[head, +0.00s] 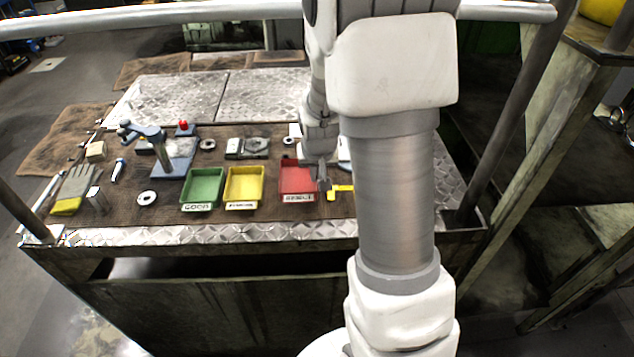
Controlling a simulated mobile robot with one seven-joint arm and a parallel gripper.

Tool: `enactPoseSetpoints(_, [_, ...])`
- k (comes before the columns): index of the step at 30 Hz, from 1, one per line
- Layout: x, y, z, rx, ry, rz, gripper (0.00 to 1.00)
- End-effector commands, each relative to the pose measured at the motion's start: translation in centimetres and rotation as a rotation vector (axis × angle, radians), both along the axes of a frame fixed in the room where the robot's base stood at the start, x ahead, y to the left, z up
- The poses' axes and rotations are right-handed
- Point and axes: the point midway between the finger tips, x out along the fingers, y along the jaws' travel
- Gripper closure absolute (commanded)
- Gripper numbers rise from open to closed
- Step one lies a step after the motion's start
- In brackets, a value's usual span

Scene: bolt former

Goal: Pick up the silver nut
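My gripper (323,182) points down beside the right edge of the red tray (297,177), close to a yellow object (341,190). Its fingers are small and seen edge-on, so I cannot tell whether they are open or hold anything. No part is clearly a silver nut. Small ring-shaped metal parts lie on the bench: one at the front left (147,198), one behind the green tray (208,144), and one behind the red tray (289,141). They are too small to tell nut from washer. My arm hides the bench's right part.
A green tray (202,189) and a yellow tray (244,187) stand left of the red one. Posts and a rail frame the bench.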

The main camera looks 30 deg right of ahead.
Motion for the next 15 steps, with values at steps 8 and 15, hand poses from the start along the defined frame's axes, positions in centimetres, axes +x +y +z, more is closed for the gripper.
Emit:
enactPoseSetpoints(8, [0.0, 0.0, -3.0, 0.000, 0.000, 0.000, 1.00])
enactPoseSetpoints(15, [0.0, 0.0, -3.0, 0.000, -0.001, 0.000, 1.00])
